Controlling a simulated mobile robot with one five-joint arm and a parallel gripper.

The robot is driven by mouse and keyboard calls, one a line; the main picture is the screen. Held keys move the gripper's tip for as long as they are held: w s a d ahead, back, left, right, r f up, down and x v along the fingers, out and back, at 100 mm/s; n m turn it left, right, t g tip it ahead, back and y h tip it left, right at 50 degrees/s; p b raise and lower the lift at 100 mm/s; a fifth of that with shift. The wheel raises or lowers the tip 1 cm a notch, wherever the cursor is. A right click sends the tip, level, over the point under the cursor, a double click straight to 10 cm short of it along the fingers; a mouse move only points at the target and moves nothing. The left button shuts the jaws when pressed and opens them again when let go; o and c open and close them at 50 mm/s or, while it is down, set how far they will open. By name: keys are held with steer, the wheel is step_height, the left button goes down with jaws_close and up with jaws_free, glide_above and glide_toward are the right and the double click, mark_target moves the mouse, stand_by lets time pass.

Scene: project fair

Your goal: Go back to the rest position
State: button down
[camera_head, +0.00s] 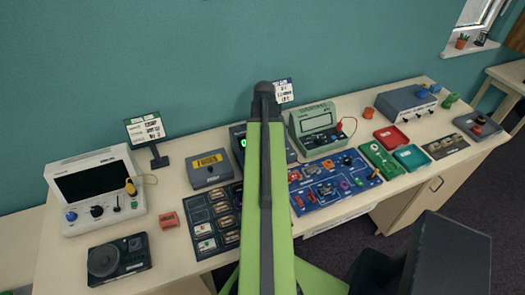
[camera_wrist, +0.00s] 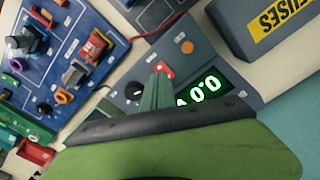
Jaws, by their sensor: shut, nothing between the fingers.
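My gripper (camera_wrist: 160,72) shows in the wrist view as narrow green fingers closed together, with nothing between them. It is over the front panel of a grey instrument (camera_wrist: 215,68) with a lit green display, and it covers part of that panel. I cannot tell whether the fingertips touch it. In the head view my green arm reaches up the middle of the picture over the table (camera_head: 170,205) and hides most of this instrument (camera_head: 238,132). The gripper's fingers cannot be made out there.
Beside the instrument are a grey FUSES box (camera_head: 209,168) and a meter (camera_head: 317,127). A blue circuit board (camera_head: 330,190) lies in front. A white oscilloscope (camera_head: 95,185) stands left; red and green trays (camera_head: 391,138) lie right. Two upright sign cards (camera_head: 147,130) stand behind. The wall is close behind.

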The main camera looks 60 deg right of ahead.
step_height(320, 180, up, 2)
steer(key=shift+r+p, duration=0.1)
steer(key=shift+p, duration=0.65)
steer(key=w+a+n, duration=0.1)
steer(key=w+a, duration=0.2)
steer(key=w, duration=0.1)
steer(key=w+a+f+n+b, duration=0.1)
steer(key=w+a, duration=0.3)
steer(key=w+a+f+n+b, duration=0.1)
steer(key=w+a, duration=0.3)
steer(key=w, duration=0.1)
steer(key=shift+a+f, duration=0.1)
steer(key=shift+a, duration=0.1)
steer(key=w+a+f+n+b, duration=0.1)
steer(key=w+a+n, duration=0.3)
steer(key=a, duration=0.9)
steer(key=w+a+f+n+b, duration=0.2)
steer(key=w+a, duration=0.4)
steer(key=a, duration=0.8)
steer(key=s+a+n, duration=0.1)
steer(key=a+n, duration=0.3)
steer(key=a, duration=0.7)
steer(key=shift+a+f+b, duration=0.25)
steer(key=shift+a+b, duration=0.1)
steer(key=shift+a, duration=0.05)
steer(key=shift+s, duration=0.1)
